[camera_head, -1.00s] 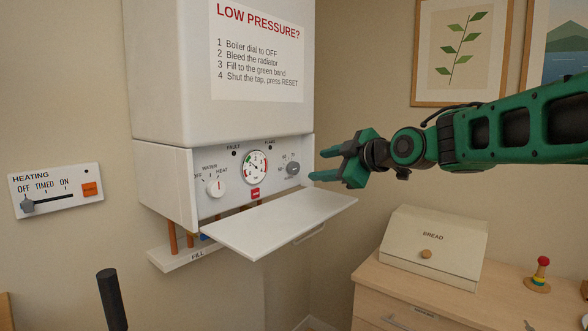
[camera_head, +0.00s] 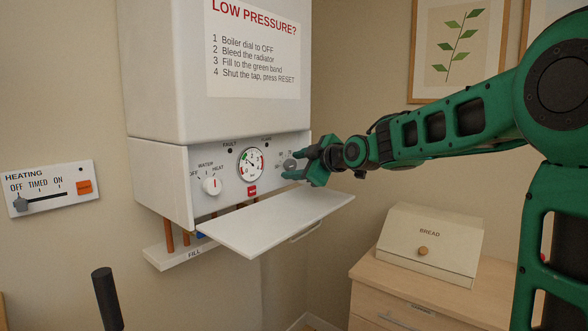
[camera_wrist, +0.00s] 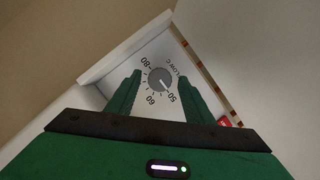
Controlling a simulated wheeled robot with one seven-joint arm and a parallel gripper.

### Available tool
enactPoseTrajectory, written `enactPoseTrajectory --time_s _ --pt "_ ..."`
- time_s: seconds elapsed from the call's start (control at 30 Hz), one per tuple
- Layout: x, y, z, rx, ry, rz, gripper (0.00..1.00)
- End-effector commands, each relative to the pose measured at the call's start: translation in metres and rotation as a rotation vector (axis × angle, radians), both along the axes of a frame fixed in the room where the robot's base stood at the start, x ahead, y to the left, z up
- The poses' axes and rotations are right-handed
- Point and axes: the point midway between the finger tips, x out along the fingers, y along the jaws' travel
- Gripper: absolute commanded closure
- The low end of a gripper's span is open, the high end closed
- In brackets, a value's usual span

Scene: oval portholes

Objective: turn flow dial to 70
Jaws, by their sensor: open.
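The flow dial (camera_head: 289,165) is a small grey round knob at the right end of the boiler's white control panel. In the wrist view the dial (camera_wrist: 160,79) has a pale mark that seems to face the side of the 50; 50, 60 and 80 are readable around it. My gripper (camera_head: 291,164) is open at the panel's right end, its fingers towards the dial. In the wrist view my gripper (camera_wrist: 159,76) has one green finger on each side of the dial, with gaps visible. Whether the fingertips reach the knob's depth is unclear.
The open white flap (camera_head: 280,220) juts out below the panel. A water/heat knob (camera_head: 212,186), a pressure gauge (camera_head: 251,164) and a red button (camera_head: 252,191) are left of the dial. A bread box (camera_head: 430,245) stands on a wooden cabinet at the right.

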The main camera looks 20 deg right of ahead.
Motion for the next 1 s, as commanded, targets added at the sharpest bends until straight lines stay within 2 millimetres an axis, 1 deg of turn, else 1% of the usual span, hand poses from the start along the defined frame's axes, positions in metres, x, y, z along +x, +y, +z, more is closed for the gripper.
enactPoseTrajectory --time_s 0.17,0.27,0.3,0.33,0.37,0.73,1.0 --pt "0.0 -0.0001 0.0001 0.0 0.0 0.0 0.53" --pt "-0.0002 -0.0003 0.0002 0.0 0.0 0.0 0.74" --pt "-0.0002 -0.0002 0.0001 0.0 0.0 0.0 0.84" --pt "-0.0002 -0.0003 0.0 0.0 0.0 0.0 0.91" --pt "-0.0002 -0.0003 0.0 0.0 0.0 0.0 0.94" --pt "-0.0001 -0.0009 -0.0002 0.039 0.031 -0.001 0.94" --pt "0.0011 -0.0026 0.0015 0.183 0.134 -0.001 0.94"
